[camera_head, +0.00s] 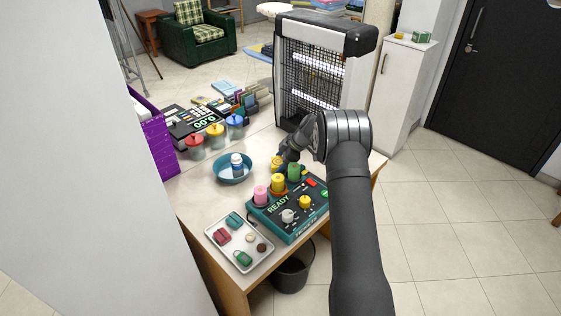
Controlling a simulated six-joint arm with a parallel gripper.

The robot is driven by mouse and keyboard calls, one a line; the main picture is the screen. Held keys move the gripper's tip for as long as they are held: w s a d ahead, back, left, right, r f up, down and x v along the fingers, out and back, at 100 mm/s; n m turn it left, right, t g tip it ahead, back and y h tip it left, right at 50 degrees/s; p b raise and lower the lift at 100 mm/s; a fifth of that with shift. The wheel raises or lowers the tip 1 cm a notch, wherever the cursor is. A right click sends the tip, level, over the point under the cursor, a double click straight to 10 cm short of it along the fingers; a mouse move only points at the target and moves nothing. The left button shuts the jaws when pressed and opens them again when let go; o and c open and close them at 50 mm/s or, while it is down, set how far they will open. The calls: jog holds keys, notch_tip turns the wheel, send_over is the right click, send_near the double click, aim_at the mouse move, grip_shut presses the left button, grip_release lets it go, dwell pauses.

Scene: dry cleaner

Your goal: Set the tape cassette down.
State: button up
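My gripper (284,157) reaches in from the right and points down and left over the table, behind the green device. A small yellow-and-dark thing (277,163) shows right at its fingertips. It is too small to tell whether this is the tape cassette, or whether the fingers hold it or are only beside it. The dark fingers overlap, so their opening is hidden. I cannot make out a tape cassette for certain anywhere else on the table (200,192).
A green device (290,226) marked READY carries pink, yellow and green spools. A white tray (240,262) with small items lies in front; a teal bowl (222,176) holds a bottle. Colour-lidded jars (215,140) stand behind. A caged heater (318,75) stands close behind my gripper.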

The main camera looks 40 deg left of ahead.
aim_at(274, 161)
jog(key=shift+r, duration=0.15)
jog(key=v, duration=1.2)
jog(key=x, duration=1.2)
jog(key=shift+f, duration=0.3)
notch_tip(274, 161, up, 3)
jog(key=shift+f, duration=0.1)
jog(key=shift+r, duration=0.65)
jog(key=shift+f, duration=0.1)
